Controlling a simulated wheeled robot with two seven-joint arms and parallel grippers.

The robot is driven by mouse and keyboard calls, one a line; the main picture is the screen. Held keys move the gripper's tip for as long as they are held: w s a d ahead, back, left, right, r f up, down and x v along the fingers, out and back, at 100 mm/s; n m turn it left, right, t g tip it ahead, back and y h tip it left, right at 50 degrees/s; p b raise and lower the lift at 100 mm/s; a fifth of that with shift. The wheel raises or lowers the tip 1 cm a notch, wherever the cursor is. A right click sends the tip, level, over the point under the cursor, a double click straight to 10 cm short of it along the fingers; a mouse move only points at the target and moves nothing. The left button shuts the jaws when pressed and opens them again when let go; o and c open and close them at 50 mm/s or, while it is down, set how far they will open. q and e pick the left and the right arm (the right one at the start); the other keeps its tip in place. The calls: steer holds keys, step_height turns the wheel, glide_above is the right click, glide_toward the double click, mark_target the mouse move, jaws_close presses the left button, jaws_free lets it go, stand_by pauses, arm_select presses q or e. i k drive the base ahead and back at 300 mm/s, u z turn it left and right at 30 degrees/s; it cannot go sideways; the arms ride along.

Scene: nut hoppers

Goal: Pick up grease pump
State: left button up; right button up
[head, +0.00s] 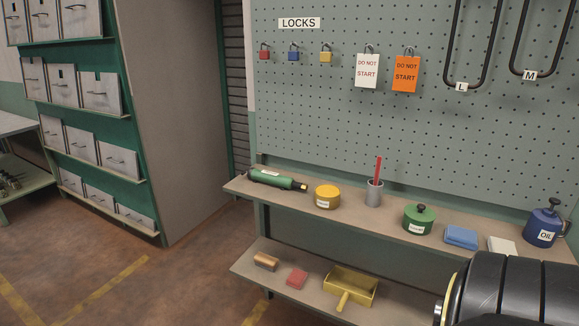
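Nothing on the bench carries a label I can read as grease pump. Two green things could be it. One is a long green cylinder (277,180) with a white label and a dark, brass-coloured end, lying at the left end of the upper shelf (336,219). The other is a squat green pot (418,219) with a dark knob on top and a small label, standing upright right of the middle. Both are free of any gripper. Neither of my grippers is in view.
Between them stand a yellow tin (327,196) and a grey cup (374,194) with a red stick. A blue cloth (461,237), white block (502,246) and blue oil can (544,227) are further right. A yellow dustpan (352,287) lies below. My black arm part covers the bottom right.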

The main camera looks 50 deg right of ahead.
mark_target(285, 182)
steer(key=z, duration=1.1)
steer(key=i, duration=1.25)
steer(key=z, duration=1.05)
